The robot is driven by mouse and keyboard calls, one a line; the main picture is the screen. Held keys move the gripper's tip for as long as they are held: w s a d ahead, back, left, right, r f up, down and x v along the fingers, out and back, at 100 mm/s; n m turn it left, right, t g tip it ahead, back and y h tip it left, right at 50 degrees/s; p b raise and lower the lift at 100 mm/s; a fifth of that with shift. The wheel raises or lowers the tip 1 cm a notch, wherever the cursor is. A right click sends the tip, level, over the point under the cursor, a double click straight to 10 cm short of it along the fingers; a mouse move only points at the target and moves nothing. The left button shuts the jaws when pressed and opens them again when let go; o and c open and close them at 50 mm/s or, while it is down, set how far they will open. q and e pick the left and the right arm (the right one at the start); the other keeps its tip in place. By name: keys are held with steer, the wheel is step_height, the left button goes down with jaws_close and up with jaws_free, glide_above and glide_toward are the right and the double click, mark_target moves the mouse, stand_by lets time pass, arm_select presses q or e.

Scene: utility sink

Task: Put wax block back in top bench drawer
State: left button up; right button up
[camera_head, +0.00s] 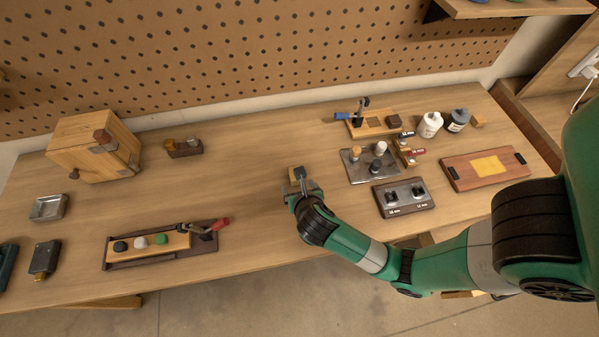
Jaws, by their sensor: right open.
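My right gripper (303,187) is over the middle of the bench, with its jaws open. Another small tan block (479,121) lies at the back right of the bench. My left gripper is not in view.
A wooden box (80,150) stands at the back left. A dark tray (120,265) with coloured pieces is at the front left. Bottles (429,126), a metal plate (356,173) and a board (455,174) crowd the right. The bench middle (240,165) is clear.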

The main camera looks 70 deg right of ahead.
steer(key=x, duration=0.4)
steer(key=b+x, duration=0.1)
steer(key=x, duration=0.1)
steer(key=shift+s+d+f, duration=0.15)
steer(key=shift+s+f, duration=0.1)
steer(key=shift+s, duration=0.1)
steer(key=shift+d+r+b+x, duration=0.1)
steer(key=shift+b+x, duration=0.05)
steer(key=shift+x, duration=0.85)
steer(key=shift+d+r+b+x, duration=0.1)
steer(key=shift+d+b+x, duration=0.1)
steer(key=shift+x, duration=0.8)
steer(key=shift+d+r+b+x, duration=0.1)
steer(key=shift+r+b+x, duration=0.05)
steer(key=shift+x, duration=0.8)
steer(key=shift+a, duration=0.1)
jaws_close()
steer(key=shift+r, duration=0.1)
